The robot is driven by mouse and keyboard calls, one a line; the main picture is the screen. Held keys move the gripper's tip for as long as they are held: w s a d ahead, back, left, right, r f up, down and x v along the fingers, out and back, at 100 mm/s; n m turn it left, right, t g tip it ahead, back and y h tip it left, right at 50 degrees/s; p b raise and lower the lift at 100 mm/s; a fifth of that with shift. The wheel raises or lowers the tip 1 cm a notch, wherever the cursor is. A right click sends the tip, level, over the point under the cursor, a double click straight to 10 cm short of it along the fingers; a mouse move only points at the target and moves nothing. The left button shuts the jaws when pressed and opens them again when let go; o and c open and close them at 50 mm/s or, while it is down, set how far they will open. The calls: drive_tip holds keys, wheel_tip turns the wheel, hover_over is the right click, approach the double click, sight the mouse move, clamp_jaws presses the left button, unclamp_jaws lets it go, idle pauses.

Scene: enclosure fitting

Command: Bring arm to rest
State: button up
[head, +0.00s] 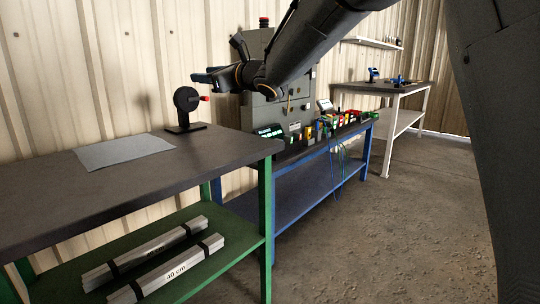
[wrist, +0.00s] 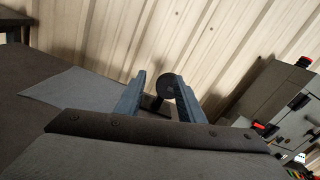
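My gripper (wrist: 162,82) is open, with its two blue-grey fingers spread apart and nothing between them in the wrist view. In the head view my gripper (head: 195,76) is held in the air above the far end of the green-legged bench, pointing left. My dark arm reaches in from the upper right. A black round-headed device (head: 186,102) with a red knob stands on the bench below and left of the gripper. In the wrist view that device (wrist: 171,87) appears beyond the fingers, and I see no contact.
The green-legged bench (head: 110,190) carries a grey mat (head: 124,151); bundled bars marked 40 cm (head: 168,274) lie on its lower shelf. A grey cabinet (head: 262,118) and several coloured parts stand on the blue bench (head: 318,190). A white-legged table (head: 392,92) stands behind. The floor at right is clear.

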drive_tip(key=s+d+f+m+h, duration=0.2)
drive_tip(key=d+f+m+h, duration=0.7)
drive_tip(key=d+f+m, duration=1)
drive_tip(key=s+d+f+m+g+h, duration=0.45)
drive_tip(key=s+d+f+m, duration=1.05)
drive_tip(key=m, duration=0.4)
drive_tip(key=s+d+f+m+g, duration=0.2)
drive_tip(key=s+f+m, duration=0.1)
drive_tip(key=s+m, duration=0.4)
drive_tip(key=s+d+f+m+g, duration=0.2)
drive_tip(key=s+f+m+g, duration=0.15)
drive_tip(key=s, duration=0.55)
drive_tip(key=s+a+n+g+y+b, duration=0.1)
drive_tip(key=s+a+n+b, duration=0.35)
drive_tip(key=a, duration=0.65)
drive_tip(key=s+a+n+g+y+b, duration=0.1)
drive_tip(key=s+a+b, duration=0.5)
drive_tip(key=s+a, duration=0.3)
drive_tip(key=d+r+m+p, duration=0.2)
drive_tip(key=d+r+p, duration=0.4)
drive_tip(key=p, duration=0.6)
drive_tip(key=d+r+m+h+p, duration=0.1)
drive_tip(key=d+r+m+p, duration=0.1)
drive_tip(key=d+r+p, duration=0.4)
drive_tip(key=d+r+m+h+p, duration=0.1)
drive_tip(key=d+r+p, duration=0.6)
drive_tip(key=r+p, duration=0.7)
drive_tip(key=m+p, duration=0.1)
drive_tip(key=p, duration=0.3)
drive_tip(key=shift+w, duration=0.25)
